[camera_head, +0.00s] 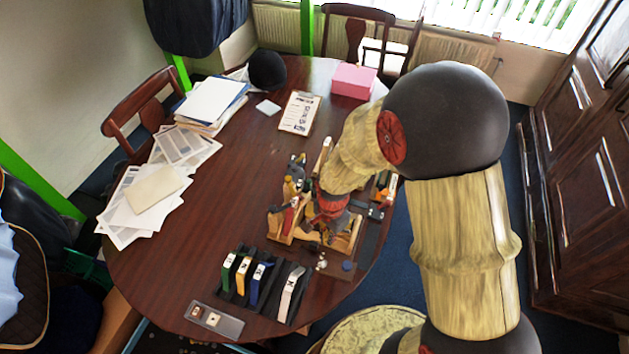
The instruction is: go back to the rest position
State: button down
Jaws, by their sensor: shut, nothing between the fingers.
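My arm reaches in from the right, over the table's right side. My gripper (314,231) points down and left over a wooden tool holder (284,236). It is shut and nothing shows in it. The fingertips are small and partly lost among the tools, so I cannot tell whether they touch anything.
Tools crowd the holder on the dark table (180,262). In front stand a black rack with coloured pieces (243,273) and a small grey tray (232,327). Papers (143,190) lie left; a clipboard (300,113) and pink box (353,80) sit behind. The table's left-middle is clear.

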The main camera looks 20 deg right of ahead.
jog(key=s+r+n+t+b, duration=0.1)
jog(key=s+r+n+t, duration=0.1)
jog(key=r, duration=0.8)
jog(key=s+d+r+n+t+b, duration=0.1)
jog(key=s+r+n, duration=0.4)
jog(key=r, duration=0.5)
jog(key=s+r+n+t+b, duration=0.1)
jog(key=s+r+n, duration=0.3)
jog(key=r, duration=0.6)
jog(key=shift+s+d+n+t+b, duration=0.35)
jog(key=shift+n+t, duration=0.45)
jog(key=shift+n, duration=0.3)
jog(key=shift+w, duration=0.1)
